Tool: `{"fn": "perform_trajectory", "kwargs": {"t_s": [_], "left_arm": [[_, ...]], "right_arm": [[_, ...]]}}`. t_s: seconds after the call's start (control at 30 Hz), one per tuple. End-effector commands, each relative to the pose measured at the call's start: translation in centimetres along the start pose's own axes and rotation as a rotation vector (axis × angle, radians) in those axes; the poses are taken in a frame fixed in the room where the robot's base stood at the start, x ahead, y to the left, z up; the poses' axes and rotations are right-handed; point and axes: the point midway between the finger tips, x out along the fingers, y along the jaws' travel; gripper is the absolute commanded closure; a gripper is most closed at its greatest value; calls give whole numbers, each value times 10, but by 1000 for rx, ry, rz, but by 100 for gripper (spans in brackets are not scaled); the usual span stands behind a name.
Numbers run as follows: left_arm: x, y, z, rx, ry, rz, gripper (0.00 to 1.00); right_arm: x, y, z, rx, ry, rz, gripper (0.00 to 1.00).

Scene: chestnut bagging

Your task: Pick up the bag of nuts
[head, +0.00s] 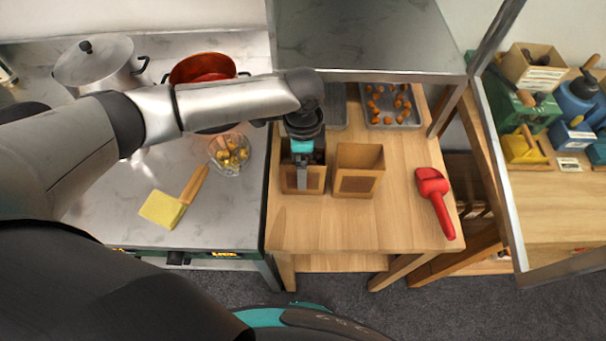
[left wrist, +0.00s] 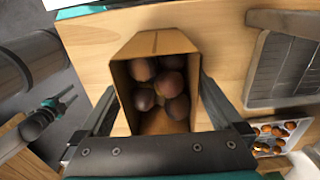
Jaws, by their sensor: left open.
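The bag of nuts (left wrist: 155,41) is a brown, open-topped paper bag with several dark brown nuts inside. It stands on the wooden table, and in the head view the bag (head: 288,180) is partly hidden behind my left gripper (head: 303,182). In the left wrist view my left gripper (left wrist: 158,100) is open, with one finger on each side of the bag. Whether the fingers touch it is unclear. What looks like my right gripper (left wrist: 66,98) shows small at the left of the wrist view, away from the bag; its jaw state is unclear.
A second brown bag (head: 359,156) stands just right of the first. A red scoop (head: 435,198) lies further right. A tray of nuts (head: 393,123) and a grey tray (head: 335,112) are behind. The counter at left holds pots, a glass bowl (head: 229,168) and a yellow-headed brush (head: 162,209).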

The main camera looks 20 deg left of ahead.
Motion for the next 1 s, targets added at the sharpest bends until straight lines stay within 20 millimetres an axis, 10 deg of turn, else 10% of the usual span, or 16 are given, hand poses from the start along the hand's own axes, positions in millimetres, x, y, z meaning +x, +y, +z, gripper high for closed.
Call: {"fn": "perform_trajectory", "kwargs": {"t_s": [0.27,1.0], "left_arm": [[4,0,0,1,1,-1,0],[4,0,-1,1,1,-1,82]], "right_arm": [[0,0,0,0,0,0,50],[0,1,-1,1,1,1,50]]}}
